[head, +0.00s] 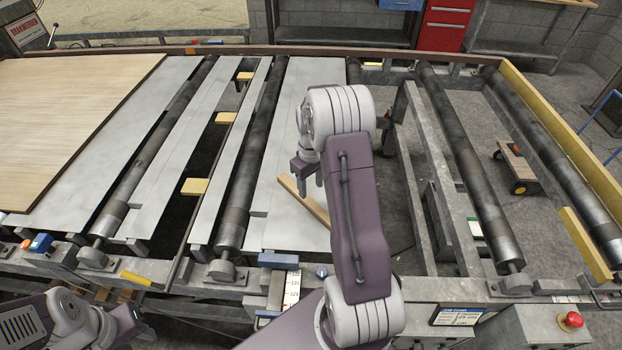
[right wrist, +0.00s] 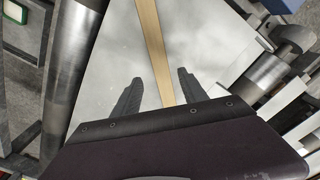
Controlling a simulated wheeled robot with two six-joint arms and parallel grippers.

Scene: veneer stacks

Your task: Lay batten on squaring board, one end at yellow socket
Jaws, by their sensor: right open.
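The batten (head: 306,202), a narrow pale wooden strip, lies slantwise on a light grey metal plate (head: 292,222) near the middle of the roller table. My right gripper (head: 308,180) is open and empty above it. In the right wrist view the batten (right wrist: 152,40) runs between the two dark fingers of my right gripper (right wrist: 159,78), and no contact shows. My right arm hides part of the area right of the batten. My left gripper is out of view; only part of my left arm shows at lower left. I cannot identify the squaring board or the yellow socket for certain.
A large wood veneer sheet (head: 60,115) covers the left side. Dark rollers (head: 468,165) with open gaps lie between grey plates. Several yellow blocks (head: 195,187) sit in the gaps. A yellow rail (head: 560,130) lines the right edge. A red stop button (head: 571,320) is at front right.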

